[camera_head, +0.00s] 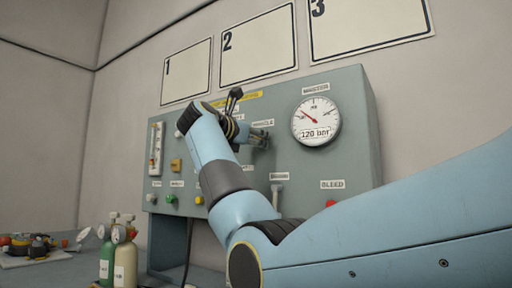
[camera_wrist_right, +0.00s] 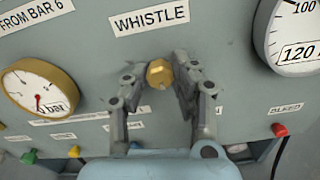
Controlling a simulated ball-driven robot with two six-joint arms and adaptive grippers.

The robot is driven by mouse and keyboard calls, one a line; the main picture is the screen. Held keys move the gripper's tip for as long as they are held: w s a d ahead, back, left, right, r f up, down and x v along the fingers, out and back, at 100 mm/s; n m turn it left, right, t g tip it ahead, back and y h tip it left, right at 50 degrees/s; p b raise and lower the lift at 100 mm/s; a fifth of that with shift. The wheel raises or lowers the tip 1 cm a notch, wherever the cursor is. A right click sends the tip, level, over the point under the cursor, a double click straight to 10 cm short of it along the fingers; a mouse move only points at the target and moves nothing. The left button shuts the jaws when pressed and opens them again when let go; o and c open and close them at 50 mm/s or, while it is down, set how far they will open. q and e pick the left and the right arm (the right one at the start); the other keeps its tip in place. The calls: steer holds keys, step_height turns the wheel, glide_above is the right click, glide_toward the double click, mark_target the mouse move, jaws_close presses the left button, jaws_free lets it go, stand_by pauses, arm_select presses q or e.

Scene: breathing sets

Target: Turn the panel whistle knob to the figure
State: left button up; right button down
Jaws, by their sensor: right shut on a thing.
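The whistle knob (camera_wrist_right: 159,73) is a small brass-coloured knob under the WHISTLE label (camera_wrist_right: 149,18) on the grey-green panel (camera_head: 350,95). My right gripper (camera_wrist_right: 160,84) has one finger on each side of the knob and is shut on it. In the head view my right gripper (camera_head: 262,137) is at the panel and its arm hides the knob. A brass-rimmed gauge (camera_wrist_right: 38,90) with a red needle, marked bar, is left of the knob in the wrist view. A label reading FROM BAR 6 (camera_wrist_right: 32,14) is above that gauge. My left gripper is not in view.
A large white gauge (camera_head: 316,121) reading 120 bar is right of my gripper. Green (camera_head: 171,199) and red (camera_head: 331,203) knobs line the panel's lower edge. Gas bottles (camera_head: 125,258) stand at lower left. Numbered boards (camera_head: 258,47) hang above.

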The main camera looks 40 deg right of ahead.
steer(key=shift+f+m, duration=0.15)
steer(key=shift+m, duration=0.35)
steer(key=c, duration=1.1)
jaws_free()
steer(key=shift+o, duration=0.2)
steer(key=shift+a, duration=0.15)
steer(key=v, duration=1.1)
steer(key=shift+s+a, duration=0.2)
steer(key=shift+a, duration=0.15)
